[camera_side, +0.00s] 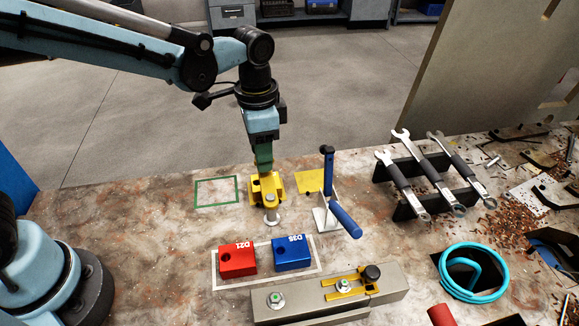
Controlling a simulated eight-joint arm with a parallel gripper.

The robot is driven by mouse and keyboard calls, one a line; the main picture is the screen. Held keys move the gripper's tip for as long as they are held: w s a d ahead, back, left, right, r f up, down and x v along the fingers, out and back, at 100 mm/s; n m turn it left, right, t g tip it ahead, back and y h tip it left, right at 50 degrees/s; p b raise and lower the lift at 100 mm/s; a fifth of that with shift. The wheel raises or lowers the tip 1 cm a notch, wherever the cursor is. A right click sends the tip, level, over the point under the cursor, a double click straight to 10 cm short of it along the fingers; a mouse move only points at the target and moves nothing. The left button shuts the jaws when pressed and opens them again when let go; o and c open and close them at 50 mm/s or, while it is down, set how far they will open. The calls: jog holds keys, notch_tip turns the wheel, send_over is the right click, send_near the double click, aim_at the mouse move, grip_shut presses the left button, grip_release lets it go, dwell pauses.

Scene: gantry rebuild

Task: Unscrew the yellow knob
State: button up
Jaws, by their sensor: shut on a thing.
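A yellow part (277,186), which I take to be the yellow knob, is directly under my gripper (264,173). It has a blocky upper body with a dark opening and a rounded front lobe with a grey bolt head (270,198). My gripper points down from above, shut on the top of the yellow part; its fingertips are small and partly hidden. A round metal disc (273,223) is just below the front of the yellow part. I cannot tell whether the part is turned or lifted.
A stand with blue handles (345,221) is close on the right, beside a flat yellow plate (308,181). Red block (237,260) and blue block (292,254) lie in front, behind a grey bar (328,299). A green-outlined square (216,192) on the left is empty. Wrenches (434,160) stand right.

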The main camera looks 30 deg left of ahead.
jog(key=n, duration=0.7)
jog(key=shift+s+d, duration=0.1)
jog(key=shift+d, duration=0.15)
jog(key=n, duration=0.7)
jog(key=shift+d+n, duration=0.1)
jog(key=shift+n, duration=0.2)
jog(key=n, duration=0.3)
jog(key=shift+n, duration=0.3)
jog(key=n, duration=0.3)
jog(key=shift+d+n, duration=0.1)
jog(key=shift+n, duration=0.2)
jog(key=n, duration=0.6)
jog(key=shift+w, duration=0.3)
